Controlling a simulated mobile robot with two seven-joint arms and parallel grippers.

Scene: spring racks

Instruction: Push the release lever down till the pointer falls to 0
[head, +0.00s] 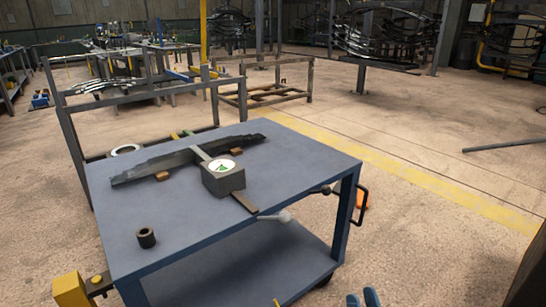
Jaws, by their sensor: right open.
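A grey gauge box (223,181) stands on the blue-grey work table (190,222). Its round white dial (222,167) has a green patch; the pointer is too small to read. A lever with a pale ball knob (285,216) sticks out at the table's front edge, and a second one with a dark knob (325,190) is farther right. I cannot tell which is the release lever. My right gripper (363,298) shows only as two blue fingertips, apart and empty, at the bottom edge. It is below and right of both knobs, touching neither. My left gripper is not in view.
A dark leaf spring (160,166) lies across the table behind the gauge. A dark bushing (146,238) stands at the front left. A black handle (362,206) projects from the table's right end.

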